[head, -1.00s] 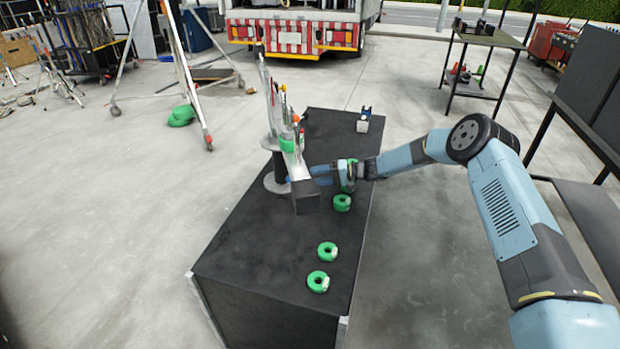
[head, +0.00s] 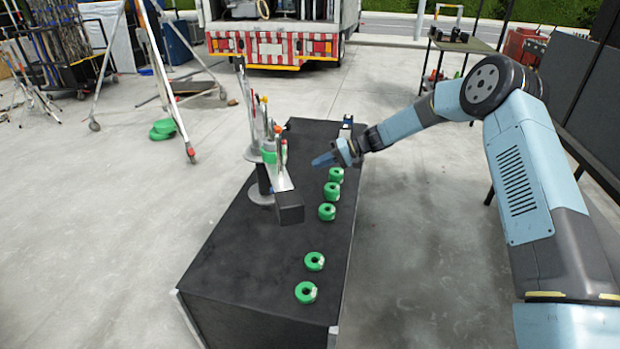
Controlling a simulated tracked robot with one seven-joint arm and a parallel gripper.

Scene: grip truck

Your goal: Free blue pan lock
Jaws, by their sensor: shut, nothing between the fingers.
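A tripod-head-like assembly (head: 264,185) stands on the black case, with a round grey base, a dark post, a silver plate and a dark box (head: 289,208) at its front. Several upright tools and a green roll sit at its top. I cannot make out a blue pan lock on it at this size. My gripper (head: 318,162) has blue fingers, shut and empty. It is above the case, to the right of the assembly and apart from it, pointing left toward it.
Several green tape rolls (head: 314,261) lie along the right side of the black case (head: 240,255). A metal stand (head: 170,90) is at left, a truck (head: 275,40) behind.

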